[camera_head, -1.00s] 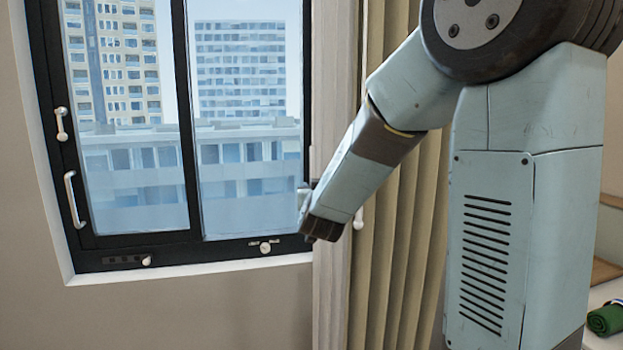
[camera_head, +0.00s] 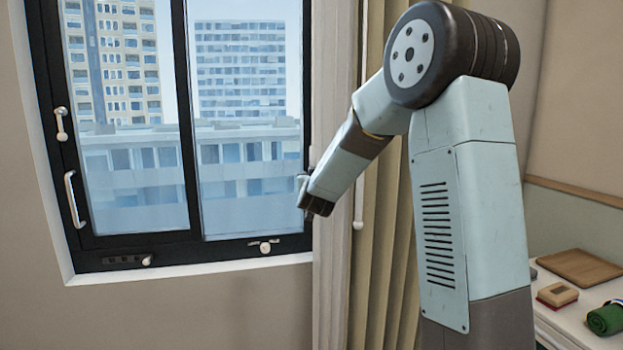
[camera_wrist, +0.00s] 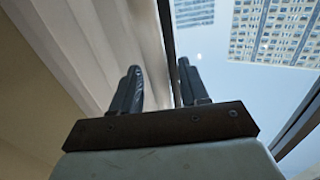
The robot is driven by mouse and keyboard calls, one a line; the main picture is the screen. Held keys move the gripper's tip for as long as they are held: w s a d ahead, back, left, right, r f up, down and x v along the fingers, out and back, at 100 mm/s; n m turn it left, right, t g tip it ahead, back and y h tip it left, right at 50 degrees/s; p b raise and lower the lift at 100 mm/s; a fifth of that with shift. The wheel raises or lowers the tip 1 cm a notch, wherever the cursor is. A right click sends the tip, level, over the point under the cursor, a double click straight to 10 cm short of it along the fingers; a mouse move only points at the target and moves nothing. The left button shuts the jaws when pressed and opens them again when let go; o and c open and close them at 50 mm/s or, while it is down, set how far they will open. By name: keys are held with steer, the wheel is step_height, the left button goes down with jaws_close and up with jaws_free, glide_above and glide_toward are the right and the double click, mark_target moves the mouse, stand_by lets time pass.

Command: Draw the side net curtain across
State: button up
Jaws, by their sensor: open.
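The pale net curtain (camera_head: 333,80) hangs gathered in folds at the right side of the window (camera_head: 245,120). In the wrist view its folds (camera_wrist: 90,45) fill the upper left. My gripper (camera_wrist: 160,75) is open, its two dark fingers apart with nothing clearly seen between them. The left finger is close to the curtain's folds; I cannot tell whether it touches. The right finger is over the window side. In the head view my wrist covers part of the curtain's edge, and the fingertips are mostly hidden.
A heavier beige curtain (camera_head: 385,260) hangs right of the net one, with a white wand (camera_head: 358,205) between them. The window has handles (camera_head: 73,199) on its dark frame.

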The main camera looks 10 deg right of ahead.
steer(key=shift+w, duration=0.3)
steer(key=shift+c, duration=0.3)
jaws_close()
steer(key=shift+a, duration=0.15)
